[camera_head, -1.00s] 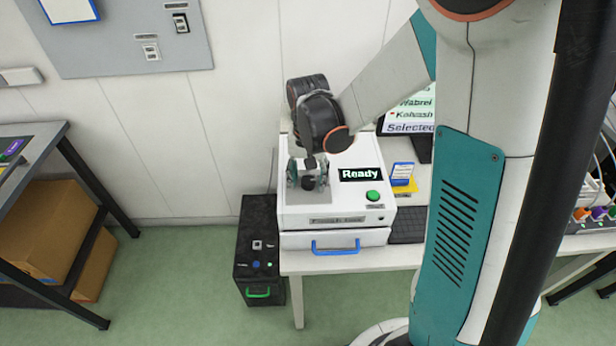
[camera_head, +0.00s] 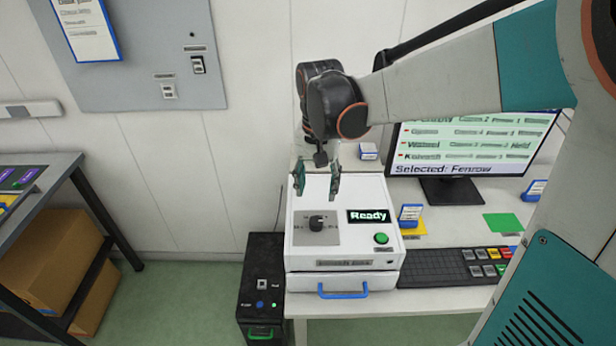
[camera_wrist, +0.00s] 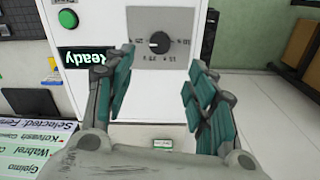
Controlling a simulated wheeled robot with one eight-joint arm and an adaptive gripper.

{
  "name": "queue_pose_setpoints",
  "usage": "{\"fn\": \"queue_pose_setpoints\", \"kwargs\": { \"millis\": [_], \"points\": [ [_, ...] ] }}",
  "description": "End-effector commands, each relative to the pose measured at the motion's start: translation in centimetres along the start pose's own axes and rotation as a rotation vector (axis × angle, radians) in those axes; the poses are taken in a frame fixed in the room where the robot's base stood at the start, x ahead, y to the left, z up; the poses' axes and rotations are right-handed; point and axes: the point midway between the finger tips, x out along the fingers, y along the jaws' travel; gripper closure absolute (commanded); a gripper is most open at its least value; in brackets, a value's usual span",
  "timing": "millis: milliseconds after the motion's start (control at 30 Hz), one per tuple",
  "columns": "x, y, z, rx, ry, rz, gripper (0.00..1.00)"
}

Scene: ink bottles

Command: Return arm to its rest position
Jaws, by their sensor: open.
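My gripper (camera_head: 318,182) is open and empty above the white machine (camera_head: 375,258). Its two teal-padded fingers are spread apart, and they also show in the wrist view (camera_wrist: 158,100). The machine has a black dial (camera_head: 317,223) on a grey plate, a display (camera_head: 368,216) reading "Ready", a green button (camera_head: 381,238) and a drawer with a blue handle (camera_head: 343,290). In the wrist view the dial (camera_wrist: 159,42) lies beyond the fingers, with nothing held between them. My arm reaches in from the upper right of the head view.
A monitor (camera_head: 470,150) and a keyboard (camera_head: 455,267) stand right of the machine. An ink bottle (camera_head: 410,214) sits on a yellow mat beside it. A green mat (camera_head: 503,223) is bare. A black box (camera_head: 262,285) stands left of the table, and a shelf with cardboard boxes (camera_head: 50,250) is farther left.

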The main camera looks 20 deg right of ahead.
Motion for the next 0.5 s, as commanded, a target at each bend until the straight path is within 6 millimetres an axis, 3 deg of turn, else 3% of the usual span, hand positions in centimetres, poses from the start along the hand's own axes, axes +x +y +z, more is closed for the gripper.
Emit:
{"fn": "queue_pose_setpoints", "kwargs": {
  "millis": [367,500],
  "points": [
    [-0.1,0.1,0.1,-0.003,0.003,-0.002,0.49],
    [-1.0,0.6,1.1,-0.034,0.036,-0.020,0.49]
  ]
}}
